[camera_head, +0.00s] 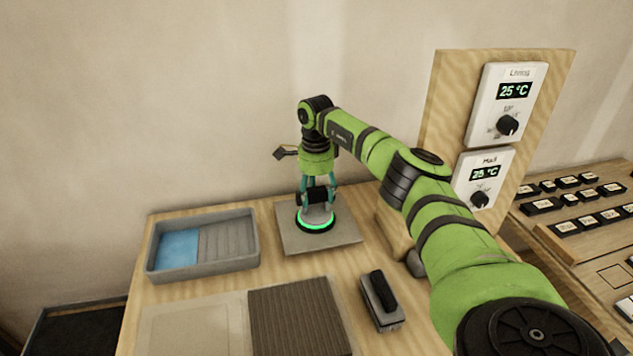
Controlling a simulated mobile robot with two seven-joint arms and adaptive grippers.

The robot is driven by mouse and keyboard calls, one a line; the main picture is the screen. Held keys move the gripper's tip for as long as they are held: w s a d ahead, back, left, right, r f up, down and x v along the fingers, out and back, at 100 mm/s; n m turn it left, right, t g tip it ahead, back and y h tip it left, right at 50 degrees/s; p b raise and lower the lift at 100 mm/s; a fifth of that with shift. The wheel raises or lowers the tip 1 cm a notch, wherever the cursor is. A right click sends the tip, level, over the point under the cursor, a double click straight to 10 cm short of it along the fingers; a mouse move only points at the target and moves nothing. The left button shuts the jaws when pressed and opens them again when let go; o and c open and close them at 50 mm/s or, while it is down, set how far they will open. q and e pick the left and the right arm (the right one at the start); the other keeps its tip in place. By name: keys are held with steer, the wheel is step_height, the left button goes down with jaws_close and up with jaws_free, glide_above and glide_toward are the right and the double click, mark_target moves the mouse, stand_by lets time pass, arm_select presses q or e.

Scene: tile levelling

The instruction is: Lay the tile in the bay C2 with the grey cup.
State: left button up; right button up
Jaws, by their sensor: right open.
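My right gripper (317,190) points down with its teal fingers open, one on each side of the upper part of a round cup-like tool. The cup (315,226) has a dark rim and a bright green lit ring. It stands upright on a square grey slab (346,235), which may be the tile; I cannot tell. Whether the fingers touch the cup's handle is unclear. My left gripper is out of view. I cannot make out any bay marked C2.
A grey tray (253,243) with blue water is left of the slab. In front lie a pale board (190,328), a brown ribbed mat (297,318) and a black-handled block (380,300). A wooden panel (446,100) with two dials and a bench of labelled blocks (575,225) are right.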

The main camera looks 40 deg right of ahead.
jaws_close()
stand_by(0.6)
